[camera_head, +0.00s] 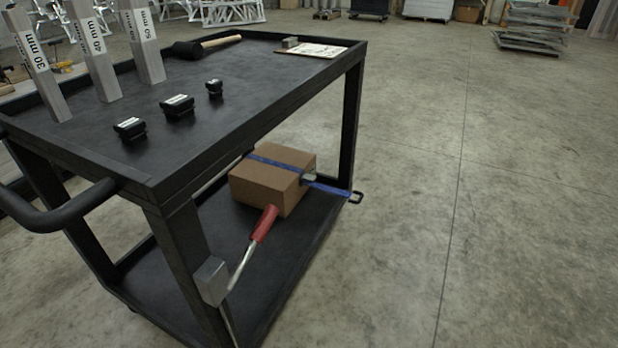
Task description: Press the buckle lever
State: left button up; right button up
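A cardboard box (268,187) sits on the lower shelf of a black cart, with a blue strap (275,163) around it. A small grey metal buckle (308,177) is on the strap at the box's right side. The buckle is small here, and I cannot tell how its lever stands. The strap's loose end (332,190) runs right past the shelf edge to a dark hook (356,197). Neither of my grippers is in view.
The cart's top (232,90) holds upright metal profiles (96,57), black caps (177,105), a mallet (205,46) and a clipboard (311,50). The floor (490,190) to the right is clear.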

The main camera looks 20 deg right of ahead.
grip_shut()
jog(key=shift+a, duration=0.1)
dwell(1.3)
